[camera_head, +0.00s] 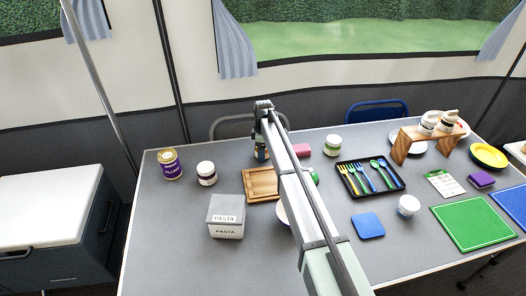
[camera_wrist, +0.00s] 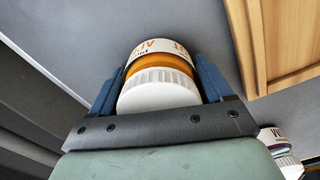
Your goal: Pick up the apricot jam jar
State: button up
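The apricot jam jar (camera_wrist: 160,75) has a white lid, orange contents and a white label with orange letters, only partly readable. In the wrist view it sits between the two blue fingers of my gripper (camera_wrist: 160,80), lid toward the camera. The fingers lie close along both sides of the jar; I cannot tell whether they press on it. In the head view my gripper (camera_head: 262,143) is at the far side of the table, left of centre, and my arm hides most of the jar there.
On the grey table (camera_head: 165,250), a wooden board (camera_head: 260,184) lies just nearer than my gripper.

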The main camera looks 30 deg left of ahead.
jog(key=c, duration=0.7)
jog(key=shift+c, duration=0.2)
